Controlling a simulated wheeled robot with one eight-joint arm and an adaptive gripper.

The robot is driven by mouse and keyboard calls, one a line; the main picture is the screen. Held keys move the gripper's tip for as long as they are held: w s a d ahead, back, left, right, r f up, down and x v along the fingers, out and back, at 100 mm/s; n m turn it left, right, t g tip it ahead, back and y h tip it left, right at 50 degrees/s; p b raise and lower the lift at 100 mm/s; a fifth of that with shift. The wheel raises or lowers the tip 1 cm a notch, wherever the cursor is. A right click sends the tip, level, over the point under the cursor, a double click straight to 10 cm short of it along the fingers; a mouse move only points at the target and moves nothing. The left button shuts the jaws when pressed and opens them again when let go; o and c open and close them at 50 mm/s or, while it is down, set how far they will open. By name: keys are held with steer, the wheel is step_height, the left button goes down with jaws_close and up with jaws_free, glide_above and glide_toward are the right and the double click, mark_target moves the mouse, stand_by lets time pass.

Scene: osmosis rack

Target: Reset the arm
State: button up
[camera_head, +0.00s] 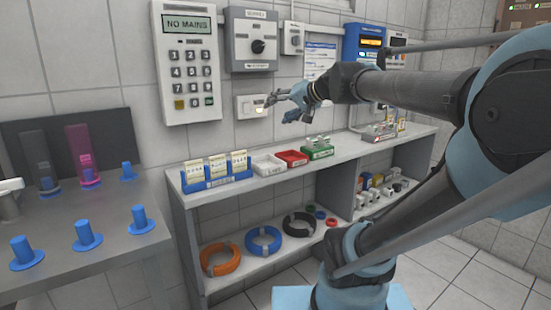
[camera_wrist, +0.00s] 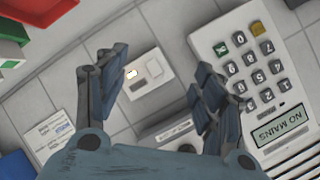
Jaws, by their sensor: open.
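My gripper (camera_head: 287,106) is open and empty in the head view. It is held out above the shelf unit, in front of the tiled wall, with its fingers pointing left. A small white wall switch box (camera_head: 251,105) with a lit spot is just beyond the fingertips. In the wrist view my gripper (camera_wrist: 150,80) has its two fingers spread wide apart. The switch box (camera_wrist: 146,73) shows between and beyond them. I cannot tell whether any finger touches it.
A keypad panel reading "NO MAINS" (camera_head: 187,62) hangs left of the switch box, with a grey knob box (camera_head: 251,40) above. The shelf unit (camera_head: 215,200) below carries small trays and coloured rings. A grey table (camera_head: 115,225) with blue pegs stands at left.

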steer(key=s+d+f+g+h, duration=0.2)
steer(key=s+d+f, duration=0.3)
steer(key=f, duration=0.5)
steer(key=s+d+f+g+h, duration=0.2)
steer(key=s+d+f+h, duration=0.2)
steer(key=s+f, duration=0.5)
steer(key=s+d+f+g+h, duration=0.2)
steer(key=s+d+f, duration=0.5)
steer(key=f, duration=0.6)
steer(key=shift+d+f+g+h, duration=0.25)
steer(key=shift+d+g+h, duration=0.15)
steer(key=shift+d+h, duration=0.3)
steer(key=shift+s, duration=0.1)
